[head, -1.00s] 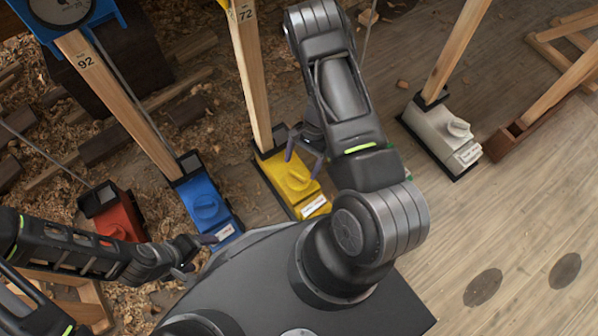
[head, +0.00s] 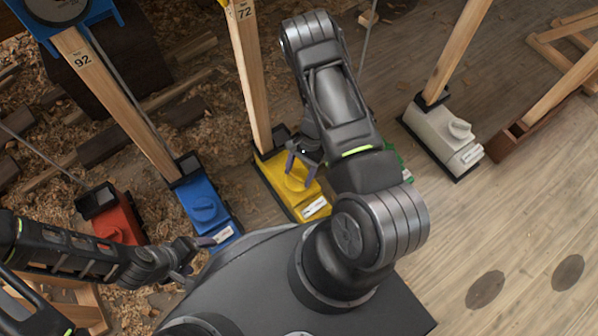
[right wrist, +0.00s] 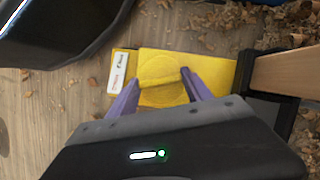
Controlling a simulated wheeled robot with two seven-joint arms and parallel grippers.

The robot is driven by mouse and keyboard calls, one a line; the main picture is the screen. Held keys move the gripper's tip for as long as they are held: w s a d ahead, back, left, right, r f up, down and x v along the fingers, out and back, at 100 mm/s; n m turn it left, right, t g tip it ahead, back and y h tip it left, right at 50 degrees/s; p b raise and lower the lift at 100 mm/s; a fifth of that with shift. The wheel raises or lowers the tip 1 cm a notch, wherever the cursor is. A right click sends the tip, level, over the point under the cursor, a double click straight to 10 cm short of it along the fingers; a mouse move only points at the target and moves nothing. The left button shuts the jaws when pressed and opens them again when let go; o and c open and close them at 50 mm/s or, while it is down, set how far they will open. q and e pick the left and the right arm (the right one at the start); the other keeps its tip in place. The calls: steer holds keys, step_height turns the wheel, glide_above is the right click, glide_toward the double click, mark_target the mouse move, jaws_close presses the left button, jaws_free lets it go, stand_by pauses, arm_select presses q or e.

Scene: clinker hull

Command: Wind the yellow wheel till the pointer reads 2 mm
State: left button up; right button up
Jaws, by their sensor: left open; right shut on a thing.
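The yellow wheel (head: 297,181) is a low round knob on top of a yellow box (head: 275,172) at the foot of a wooden post marked 72. My right gripper (head: 301,172) is over it. In the right wrist view, the purple fingers stand on either side of the raised bar across the yellow wheel (right wrist: 162,92), shut on it. My left gripper (head: 190,262) is open and empty near the blue box. The post's top is cut off, so no pointer or scale for the yellow box shows.
A blue box (head: 207,207) and a red box (head: 112,222) stand left. A white box (head: 440,138) stands right; a green one (head: 405,163) is mostly hidden behind my right arm. A blue-framed dial (head: 100,10) is at the top left. Wood shavings cover the left floor.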

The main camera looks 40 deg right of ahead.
steer(key=c, duration=0.6)
steer(key=o, duration=1.3)
steer(key=shift+o, duration=0.2)
steer(key=shift+r, duration=0.1)
steer(key=p+v, duration=0.2)
steer(key=v, duration=0.5)
steer(key=shift+w+r, duration=0.2)
steer(key=shift+r, duration=0.1)
steer(key=shift+d, duration=0.1)
